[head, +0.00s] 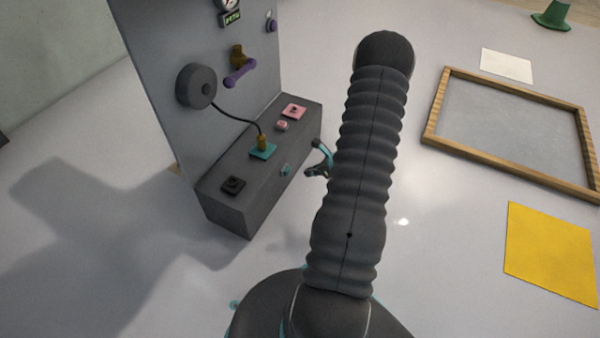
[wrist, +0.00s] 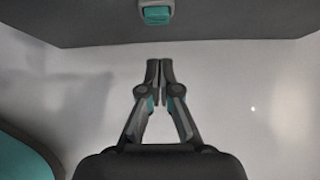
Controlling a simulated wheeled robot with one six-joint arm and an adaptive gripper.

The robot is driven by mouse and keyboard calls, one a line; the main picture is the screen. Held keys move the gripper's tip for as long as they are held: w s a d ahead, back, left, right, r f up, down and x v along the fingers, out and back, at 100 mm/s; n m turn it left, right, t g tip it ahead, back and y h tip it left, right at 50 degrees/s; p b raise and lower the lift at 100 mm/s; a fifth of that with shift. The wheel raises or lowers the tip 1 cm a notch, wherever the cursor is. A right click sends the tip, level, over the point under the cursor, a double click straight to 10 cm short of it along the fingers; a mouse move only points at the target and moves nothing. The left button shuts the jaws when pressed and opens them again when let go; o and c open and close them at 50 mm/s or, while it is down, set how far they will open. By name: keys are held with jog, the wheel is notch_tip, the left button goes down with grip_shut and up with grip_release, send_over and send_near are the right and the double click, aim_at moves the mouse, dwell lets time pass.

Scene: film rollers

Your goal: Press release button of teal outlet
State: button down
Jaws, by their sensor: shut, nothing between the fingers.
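The teal outlet (head: 263,151) sits on the top of the grey box at the foot of the panel, with a yellow-brown plug (head: 262,141) and black cable in it. A small teal button (head: 286,169) is on the box's front face below the outlet. The button also shows at the top of the wrist view (wrist: 156,14). My gripper (head: 312,172) is in front of the box to the right of the button, partly hidden by my arm. In the wrist view my gripper (wrist: 159,64) is shut and empty, its tips apart from the button.
A pink outlet (head: 294,111) with a pink button (head: 282,125) and a black outlet (head: 233,185) share the box (head: 252,208). A cable reel (head: 196,86) and purple handle (head: 240,73) are on the panel. A wooden-framed tray (head: 512,175) and yellow sheet (head: 552,254) lie right.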

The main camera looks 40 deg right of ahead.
jog(key=v, duration=0.5)
jog(key=shift+s+d+r+p, duration=0.1)
jog(key=shift+s+r+p, duration=0.1)
jog(key=shift+s+p, duration=0.15)
dwell(0.5)
